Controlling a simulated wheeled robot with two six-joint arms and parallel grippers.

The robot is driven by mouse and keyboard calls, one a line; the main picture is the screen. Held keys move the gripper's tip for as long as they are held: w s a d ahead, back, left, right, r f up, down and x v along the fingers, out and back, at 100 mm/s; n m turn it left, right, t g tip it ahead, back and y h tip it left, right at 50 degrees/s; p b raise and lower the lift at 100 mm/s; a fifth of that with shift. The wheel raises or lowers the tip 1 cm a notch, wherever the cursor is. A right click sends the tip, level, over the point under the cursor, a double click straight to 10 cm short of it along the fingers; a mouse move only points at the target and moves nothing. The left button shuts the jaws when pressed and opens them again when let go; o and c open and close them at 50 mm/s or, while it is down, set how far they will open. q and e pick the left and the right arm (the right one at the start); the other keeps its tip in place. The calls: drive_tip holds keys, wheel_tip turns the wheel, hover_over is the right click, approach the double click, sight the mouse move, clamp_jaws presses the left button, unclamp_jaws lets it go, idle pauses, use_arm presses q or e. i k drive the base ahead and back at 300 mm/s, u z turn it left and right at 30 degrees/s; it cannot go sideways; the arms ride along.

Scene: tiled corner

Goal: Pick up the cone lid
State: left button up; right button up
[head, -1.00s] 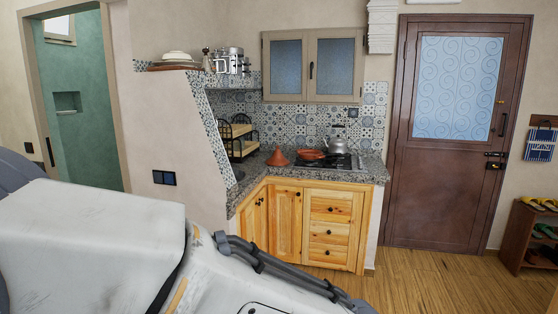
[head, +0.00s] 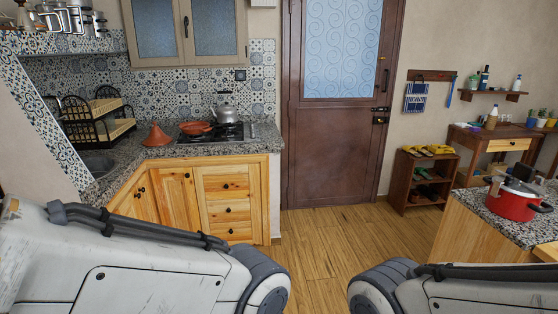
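The cone lid (head: 157,135) is a terracotta-coloured cone standing upright on the speckled stone counter (head: 130,152), left of the stove, in the head view. A shallow orange-brown dish (head: 196,128) sits on the stove to its right. Links of both my arms show at the bottom of the head view, well in front of the counter. Neither gripper shows in the picture.
A kettle (head: 225,108) stands on the stove (head: 224,133). A black rack (head: 97,122) is left of the lid, near a sink (head: 97,164). A red pot (head: 514,202) stands on another counter at right. Wooden floor (head: 325,250) is open between.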

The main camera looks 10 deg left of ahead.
sight(156, 137)
drive_tip(key=u, duration=0.15)
drive_tip(key=i, duration=2)
drive_tip(key=u, duration=0.5)
drive_tip(key=i, duration=1.95)
drive_tip(key=u, duration=0.3)
